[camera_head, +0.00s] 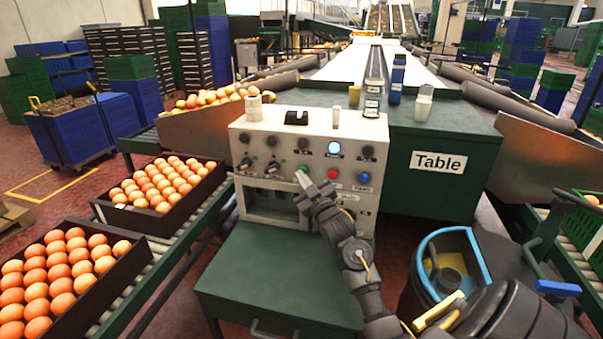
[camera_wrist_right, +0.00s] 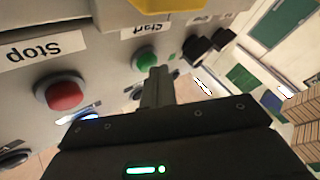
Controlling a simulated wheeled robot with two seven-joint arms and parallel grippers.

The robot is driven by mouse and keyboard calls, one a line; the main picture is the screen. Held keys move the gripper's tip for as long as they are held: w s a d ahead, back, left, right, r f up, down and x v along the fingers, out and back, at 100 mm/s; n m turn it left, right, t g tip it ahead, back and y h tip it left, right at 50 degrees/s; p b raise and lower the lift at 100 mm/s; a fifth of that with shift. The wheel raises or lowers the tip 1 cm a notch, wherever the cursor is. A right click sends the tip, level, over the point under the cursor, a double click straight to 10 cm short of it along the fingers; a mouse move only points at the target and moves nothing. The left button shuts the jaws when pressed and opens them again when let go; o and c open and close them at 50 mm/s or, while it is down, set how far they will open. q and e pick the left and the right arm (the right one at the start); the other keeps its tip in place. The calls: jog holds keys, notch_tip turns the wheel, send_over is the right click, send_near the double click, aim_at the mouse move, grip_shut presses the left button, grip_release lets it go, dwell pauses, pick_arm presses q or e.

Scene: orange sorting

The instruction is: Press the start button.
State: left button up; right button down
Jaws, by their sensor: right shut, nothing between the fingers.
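The green start button (camera_wrist_right: 146,58) is on the pale control panel (camera_wrist_right: 110,50), beside an upside-down "Start" label (camera_wrist_right: 146,29) in the right wrist view. In the head view the green button (camera_head: 303,168) is partly covered by my right gripper (camera_head: 301,175). The right gripper is shut and empty, and its fingertips (camera_wrist_right: 158,70) are very close to the button in the wrist view. I cannot tell whether they touch it. The red stop button (camera_wrist_right: 63,92) sits to the left in that view. My left gripper is not in view.
The panel also carries a lit button (camera_head: 334,149), a blue button (camera_head: 364,178) and dark knobs (camera_head: 272,167). A green table (camera_head: 440,162) stands to the right. Crates of oranges (camera_head: 82,290) lie on the left conveyor (camera_head: 165,260). A green cabinet top (camera_head: 270,270) is below the panel.

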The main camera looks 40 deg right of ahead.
jog(key=shift+w+d, duration=0.1)
jog(key=shift+d, duration=0.05)
dwell(0.4)
jog(key=shift+s+a+p, duration=0.55)
jog(key=shift+a+p, duration=0.05)
jog(key=shift+a, duration=0.2)
jog(key=s+a+p, duration=0.1)
jog(key=a, duration=0.1)
jog(key=s+a+p, duration=0.1)
jog(key=a, duration=0.1)
jog(key=shift+s, duration=0.4)
dwell(0.8)
